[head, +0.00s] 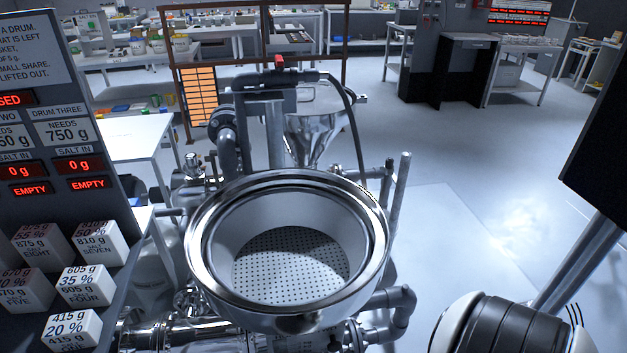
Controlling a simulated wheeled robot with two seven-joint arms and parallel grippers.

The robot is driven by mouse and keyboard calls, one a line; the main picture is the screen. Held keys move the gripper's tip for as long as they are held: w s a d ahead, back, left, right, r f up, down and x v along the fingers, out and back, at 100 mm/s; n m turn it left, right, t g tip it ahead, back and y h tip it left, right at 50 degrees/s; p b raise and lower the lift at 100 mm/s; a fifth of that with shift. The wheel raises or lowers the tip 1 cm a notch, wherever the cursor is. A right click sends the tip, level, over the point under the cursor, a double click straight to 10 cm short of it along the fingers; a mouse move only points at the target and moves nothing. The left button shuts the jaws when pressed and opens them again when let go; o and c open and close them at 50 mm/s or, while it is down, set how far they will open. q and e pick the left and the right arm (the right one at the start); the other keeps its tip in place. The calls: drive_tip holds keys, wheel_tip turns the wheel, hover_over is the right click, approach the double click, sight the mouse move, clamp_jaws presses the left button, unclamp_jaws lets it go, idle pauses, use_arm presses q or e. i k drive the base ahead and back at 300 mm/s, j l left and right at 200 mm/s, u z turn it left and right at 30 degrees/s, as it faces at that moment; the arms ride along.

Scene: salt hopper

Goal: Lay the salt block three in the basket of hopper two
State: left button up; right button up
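A round steel hopper (200,262) with a wide polished rim stands in the middle of the head view. Its perforated basket (290,266) is empty. No number shows on it, so I cannot tell which hopper it is. White salt blocks stand on the dark rack at the lower left. The block marked SEVEN (98,240) and the block marked FOUR (84,287) are readable. The lowest block (70,330) reads 415 g and 20 %; its name is cut off by the frame. No block is readable as three. Neither gripper is in view.
A dark display board (85,110) at the left shows drum three needing 750 g, with 0 g in and EMPTY. Pipes and a steel funnel (315,130) stand behind the hopper. A dark panel (600,150) hangs at the right edge. Open floor (480,220) lies right of the hopper.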

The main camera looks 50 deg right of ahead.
sight(288, 249)
drive_tip(key=k+l+z, duration=0.35)
drive_tip(key=l, duration=1.7)
drive_tip(key=i+l+z, duration=0.1)
drive_tip(key=l+z, duration=0.2)
drive_tip(key=l, duration=1.75)
